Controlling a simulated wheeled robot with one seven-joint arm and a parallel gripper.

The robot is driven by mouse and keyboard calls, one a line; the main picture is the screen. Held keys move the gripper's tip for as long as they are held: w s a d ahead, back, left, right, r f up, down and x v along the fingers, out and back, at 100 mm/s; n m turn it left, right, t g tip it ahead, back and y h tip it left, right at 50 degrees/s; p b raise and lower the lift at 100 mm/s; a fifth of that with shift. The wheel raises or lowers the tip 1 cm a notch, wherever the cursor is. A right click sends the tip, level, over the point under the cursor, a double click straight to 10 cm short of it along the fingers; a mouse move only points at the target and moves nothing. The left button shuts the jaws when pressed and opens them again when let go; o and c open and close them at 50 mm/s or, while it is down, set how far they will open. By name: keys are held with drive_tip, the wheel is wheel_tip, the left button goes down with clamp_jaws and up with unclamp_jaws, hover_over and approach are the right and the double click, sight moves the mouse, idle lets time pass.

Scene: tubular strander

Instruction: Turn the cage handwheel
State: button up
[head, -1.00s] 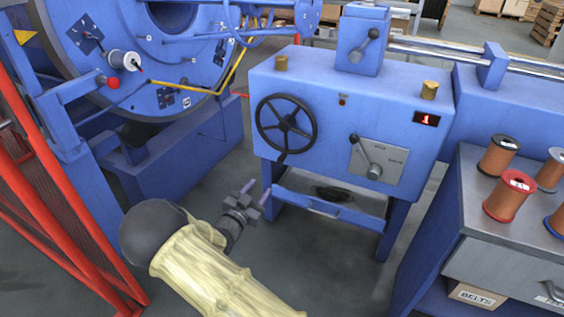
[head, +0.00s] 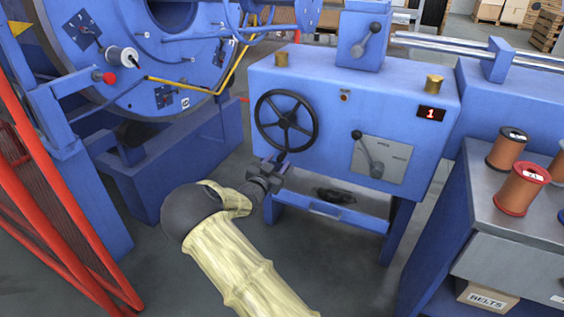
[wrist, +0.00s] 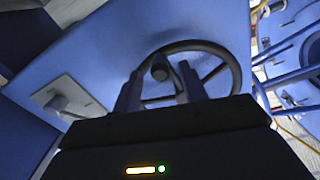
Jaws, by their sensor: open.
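The cage handwheel (head: 287,121) is a black spoked wheel on the front of the blue machine cabinet, at its left side. In the wrist view the handwheel (wrist: 214,60) lies beyond my fingers, with its dark round handle knob (wrist: 160,72) showing between them. My gripper (head: 272,166) is at the wheel's lower rim in the head view, and it also shows in the wrist view (wrist: 158,88). Its two fingers are apart on either side of the knob. I cannot tell whether they touch it.
A lever on a grey plate (head: 390,160) is right of the wheel, and a red digit display (head: 431,114) is above it. A red mesh guard (head: 40,200) stands at left. A bench with copper spools (head: 522,188) is at right. Grey floor lies below.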

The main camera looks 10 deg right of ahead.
drive_tip(key=b+x, duration=0.1)
drive_tip(key=x, duration=0.3)
drive_tip(key=shift+w, duration=0.1)
clamp_jaws()
